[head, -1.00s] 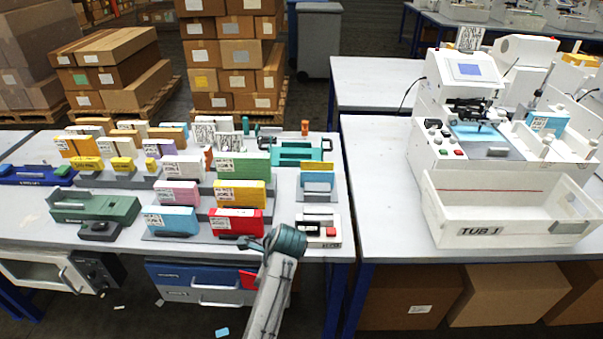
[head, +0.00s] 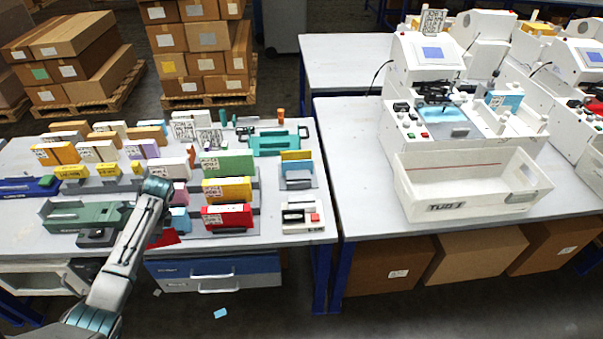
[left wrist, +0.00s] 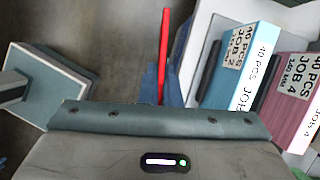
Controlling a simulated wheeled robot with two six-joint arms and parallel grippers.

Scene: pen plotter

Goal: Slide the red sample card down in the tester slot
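The red sample card (head: 165,239) shows low beside my left arm, at the front edge of the left bench. In the left wrist view the card (left wrist: 163,50) is a thin red strip seen edge-on, standing out between the fingers of my left gripper (left wrist: 162,88), which looks shut on it. The head view hides most of this gripper behind my arm. A small white device with a red button (head: 303,217), perhaps the tester, stands at the bench's front right; its slot is not clear. My right gripper is not in view.
A blue JOB 2 pack (left wrist: 245,65) and a pink JOB 4 pack (left wrist: 297,100) stand close right of the card. A green press (head: 75,215) is left of my arm. A red pack (head: 228,217) and yellow pack (head: 227,189) stand right. A white tub (head: 470,190) is on the right bench.

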